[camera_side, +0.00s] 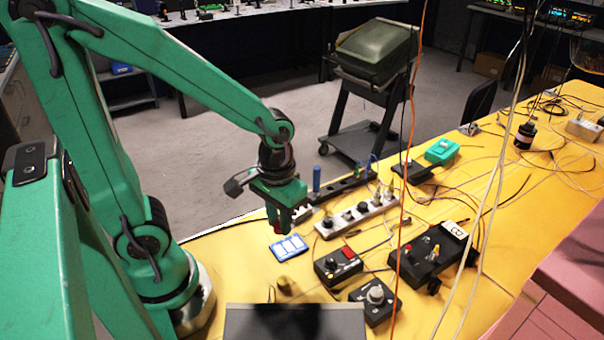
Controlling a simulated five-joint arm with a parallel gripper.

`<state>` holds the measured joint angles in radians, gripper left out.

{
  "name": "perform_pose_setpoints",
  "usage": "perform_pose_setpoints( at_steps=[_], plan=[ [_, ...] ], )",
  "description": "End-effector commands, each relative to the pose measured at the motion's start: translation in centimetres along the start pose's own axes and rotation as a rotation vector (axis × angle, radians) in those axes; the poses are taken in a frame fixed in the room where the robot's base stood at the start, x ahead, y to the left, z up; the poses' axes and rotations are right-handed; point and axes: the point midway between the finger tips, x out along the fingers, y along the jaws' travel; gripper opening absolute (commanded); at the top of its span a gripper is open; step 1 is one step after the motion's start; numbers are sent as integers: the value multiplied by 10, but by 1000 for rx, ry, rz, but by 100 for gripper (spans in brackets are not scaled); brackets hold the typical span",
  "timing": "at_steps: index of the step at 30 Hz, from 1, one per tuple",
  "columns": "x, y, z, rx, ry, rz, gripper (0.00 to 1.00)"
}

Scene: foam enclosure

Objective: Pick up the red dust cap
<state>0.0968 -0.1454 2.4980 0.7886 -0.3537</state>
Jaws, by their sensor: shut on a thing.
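My gripper (284,224) points down above the yellow table, beside the blue-and-white card. It is shut on the red dust cap (278,219), of which only a small dark red part shows between the green and dark fingers. The fingers hide the rest of the cap. The gripper seems a little above the table, but the exact height is hard to tell.
The blue-and-white card (289,248) lies just below my gripper. A power strip (356,214), black control boxes (338,265) and a knob box (375,299) stand to the right. An orange cable (408,150) and pale cables hang in front. A small brass-coloured knob (285,284) stands nearer.

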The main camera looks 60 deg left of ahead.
Motion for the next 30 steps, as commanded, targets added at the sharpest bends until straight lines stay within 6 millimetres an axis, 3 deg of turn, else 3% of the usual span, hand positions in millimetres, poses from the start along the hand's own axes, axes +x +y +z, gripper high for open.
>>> perform_pose_setpoints(
  at_steps=[23, 30],
  plan=[
    [-3, 5, 3, 0, 0, 0, 2],
    [-5, 7, -7, 0, -1, 0, 2]
  ],
)
